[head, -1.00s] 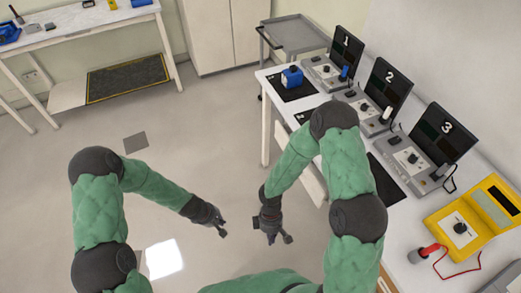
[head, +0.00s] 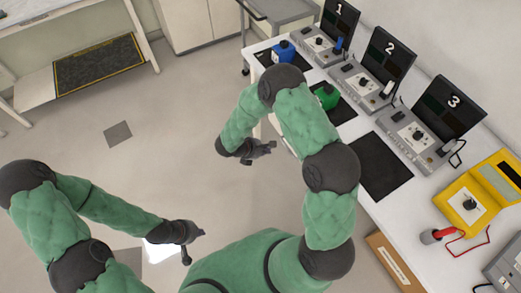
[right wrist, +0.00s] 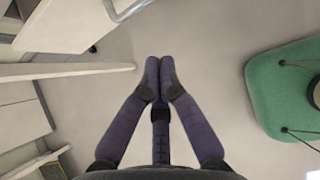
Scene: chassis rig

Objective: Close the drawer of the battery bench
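The battery bench (head: 385,208) is the white table along the right in the head view, with stations numbered 1, 2 and 3. A light-brown box-like part with a pale strip (head: 393,262) sticks out at its near front edge. It may be the drawer, but I cannot tell for sure. My right gripper (head: 268,153) is in front of the bench's far half, apart from that part. In the right wrist view its fingertips (right wrist: 159,62) meet with nothing between them. My left gripper (head: 196,246) is over the floor at lower left, far from the bench; its opening is unclear.
A blue battery (head: 284,51) and a green one (head: 327,96) stand on black mats on the bench. A yellow meter (head: 480,200) and a red-handled probe (head: 430,236) lie at the near end. A grey cart (head: 280,12) stands beyond. Open floor lies left.

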